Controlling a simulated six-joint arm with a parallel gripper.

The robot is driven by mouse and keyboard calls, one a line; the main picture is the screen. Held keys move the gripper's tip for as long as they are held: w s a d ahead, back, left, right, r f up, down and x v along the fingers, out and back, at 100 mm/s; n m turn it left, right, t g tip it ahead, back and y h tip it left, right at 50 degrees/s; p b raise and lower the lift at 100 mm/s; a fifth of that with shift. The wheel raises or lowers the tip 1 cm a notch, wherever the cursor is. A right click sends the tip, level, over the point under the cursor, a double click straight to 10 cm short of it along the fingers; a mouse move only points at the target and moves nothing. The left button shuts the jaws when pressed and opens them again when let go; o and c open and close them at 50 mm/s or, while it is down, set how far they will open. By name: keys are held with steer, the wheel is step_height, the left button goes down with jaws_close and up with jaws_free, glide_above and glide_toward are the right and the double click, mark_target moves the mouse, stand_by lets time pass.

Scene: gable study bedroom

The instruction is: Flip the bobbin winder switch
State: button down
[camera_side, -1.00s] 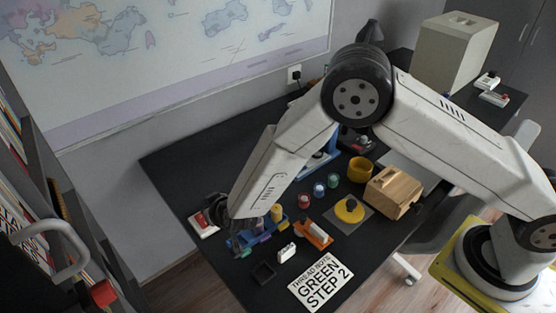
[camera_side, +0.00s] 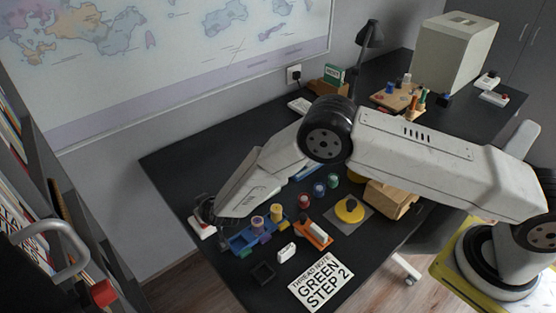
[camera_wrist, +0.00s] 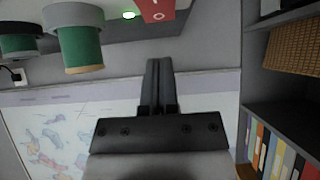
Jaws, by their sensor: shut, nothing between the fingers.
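A red rocker switch (camera_wrist: 157,10) with a white ring mark shows at the top of the wrist view, partly cut off. A green spool (camera_wrist: 80,50) is left of the fingers in that view.
A blue rack (camera_side: 240,243) with spools stands right of my gripper. The wall is close behind.

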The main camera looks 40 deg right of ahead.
steer(key=shift+w+f, duration=0.2)
steer(key=shift+f, duration=1.35)
steer(key=shift+f, duration=0.1)
steer(key=shift+w+f, duration=0.1)
steer(key=shift+f, duration=0.15)
steer(key=shift+r, duration=0.1)
steer(key=shift+s, duration=0.75)
steer(key=shift+s+f, duration=0.15)
steer(key=shift+f, duration=0.05)
steer(key=shift+s+f, duration=0.1)
